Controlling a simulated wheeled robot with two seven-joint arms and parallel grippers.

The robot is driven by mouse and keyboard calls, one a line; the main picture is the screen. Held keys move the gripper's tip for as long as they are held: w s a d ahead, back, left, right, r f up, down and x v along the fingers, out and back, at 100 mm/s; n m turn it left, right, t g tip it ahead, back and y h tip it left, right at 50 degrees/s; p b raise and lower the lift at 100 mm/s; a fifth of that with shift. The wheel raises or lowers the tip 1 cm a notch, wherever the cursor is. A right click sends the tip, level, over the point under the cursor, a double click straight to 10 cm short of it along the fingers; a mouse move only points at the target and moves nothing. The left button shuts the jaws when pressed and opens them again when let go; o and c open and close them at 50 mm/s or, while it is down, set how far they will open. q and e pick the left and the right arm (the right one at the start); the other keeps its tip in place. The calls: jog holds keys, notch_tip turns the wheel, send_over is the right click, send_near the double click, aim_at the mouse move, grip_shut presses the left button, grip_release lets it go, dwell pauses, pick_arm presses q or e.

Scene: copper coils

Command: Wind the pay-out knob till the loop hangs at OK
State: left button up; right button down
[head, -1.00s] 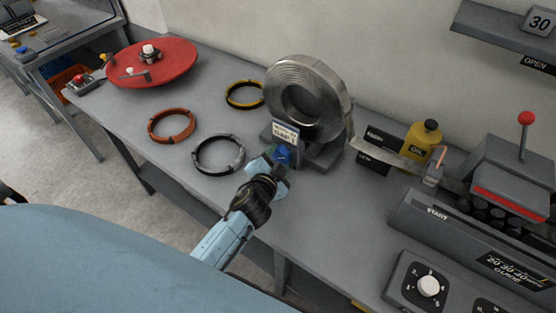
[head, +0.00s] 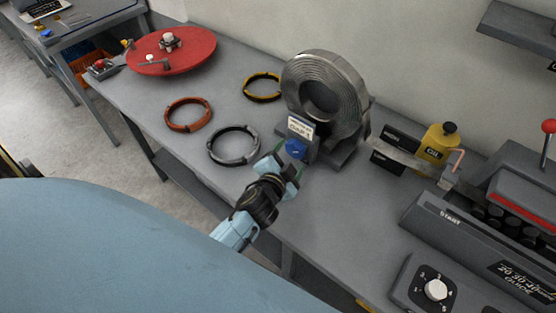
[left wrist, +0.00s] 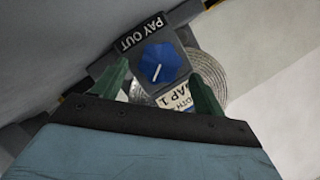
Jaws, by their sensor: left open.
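The blue pay-out knob (head: 295,148) sits on the front of the coil stand, below a white tag. In the left wrist view the knob (left wrist: 160,63) has a white pointer line, beside a black "PAY OUT" label (left wrist: 146,35). My left gripper (head: 286,165) is open just in front of the knob, with its green fingers (left wrist: 158,90) apart and the knob beyond and between them, not gripped. The metal strip coil (head: 325,90) stands upright on the stand. Its strip (head: 400,158) runs right past two dark label plates (head: 392,147). The OK mark is not readable. My right gripper is not in view.
A yellow oil can (head: 438,142) stands behind the strip. The machine with a red-knobbed lever (head: 548,127) and a dial box (head: 435,289) are at right. Orange (head: 189,114), grey (head: 234,145) and yellow (head: 262,87) rings and a red turntable (head: 170,52) lie left.

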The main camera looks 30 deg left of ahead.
pick_arm(q)
jog(key=v, duration=1)
jog(key=shift+s, duration=0.4)
jog(key=shift+r, duration=0.1)
